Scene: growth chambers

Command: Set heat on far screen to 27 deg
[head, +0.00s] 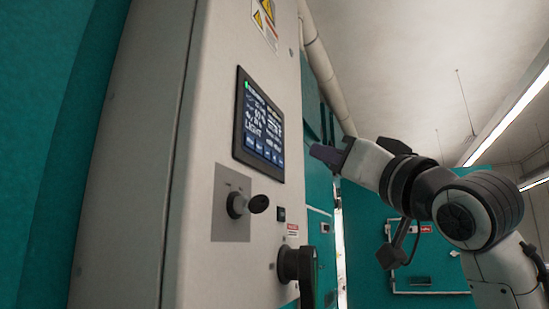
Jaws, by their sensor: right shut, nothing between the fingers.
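A dark touch screen (259,131) is set in the front of a pale grey control cabinet (225,60). It is lit, with white figures, the word LIGHT and a row of small blue buttons along its bottom edge; most of the text is too small to read. My right gripper (318,151) is shut and empty. Its fingertips point left, just right of the screen's lower right edge in the picture; I cannot tell whether they are apart from the cabinet in depth. My left gripper is not in view.
Below the screen a knob switch (246,205) sticks out of a grey plate. A black rotary handle (298,268) projects lower right. A pipe (326,65) runs along the cabinet's right side. Teal doors (362,235) stand behind. Open room lies to the upper right.

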